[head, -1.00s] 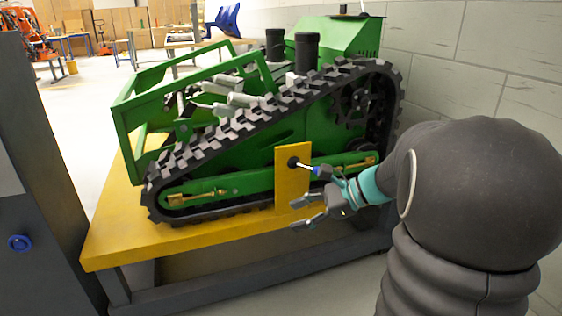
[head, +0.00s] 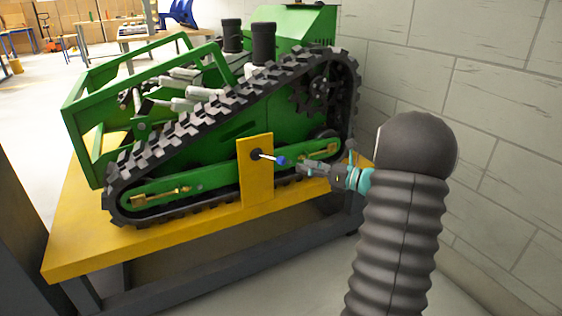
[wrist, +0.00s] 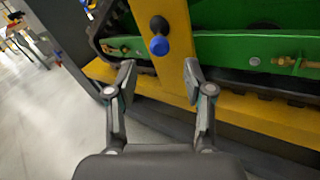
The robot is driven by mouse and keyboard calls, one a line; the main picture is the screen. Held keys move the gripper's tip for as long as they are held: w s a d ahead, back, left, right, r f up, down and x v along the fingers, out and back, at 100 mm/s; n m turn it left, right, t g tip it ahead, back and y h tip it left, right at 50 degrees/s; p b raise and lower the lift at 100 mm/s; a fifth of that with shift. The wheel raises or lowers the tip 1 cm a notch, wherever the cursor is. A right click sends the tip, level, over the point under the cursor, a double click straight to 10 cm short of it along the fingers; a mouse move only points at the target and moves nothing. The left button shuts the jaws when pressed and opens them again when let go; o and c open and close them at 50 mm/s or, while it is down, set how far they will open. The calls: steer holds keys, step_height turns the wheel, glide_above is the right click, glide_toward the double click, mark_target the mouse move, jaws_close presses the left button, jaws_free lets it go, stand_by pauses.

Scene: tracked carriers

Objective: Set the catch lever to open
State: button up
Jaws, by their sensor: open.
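The catch lever (head: 270,158) is a short pale rod with a blue knob. It sticks out from a black pivot on an upright yellow plate (head: 257,185) on the carrier's side. In the head view it points right and slightly down. In the wrist view the blue knob (wrist: 159,46) faces the camera, with the black pivot just above it. My gripper (wrist: 160,72) is open and empty, and the knob appears just beyond and between its fingertips. In the head view my gripper (head: 301,168) is just right of the knob, apparently without touching it.
The green tracked carrier (head: 225,146) stands on a yellow-topped bench (head: 75,245). A grey block wall (head: 490,120) is close on the right, behind my arm. Open floor (wrist: 45,110) shows left in the wrist view.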

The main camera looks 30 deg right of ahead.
mark_target(285, 161)
steer(key=x, duration=0.8)
steer(key=shift+w+a, duration=0.2)
jaws_close()
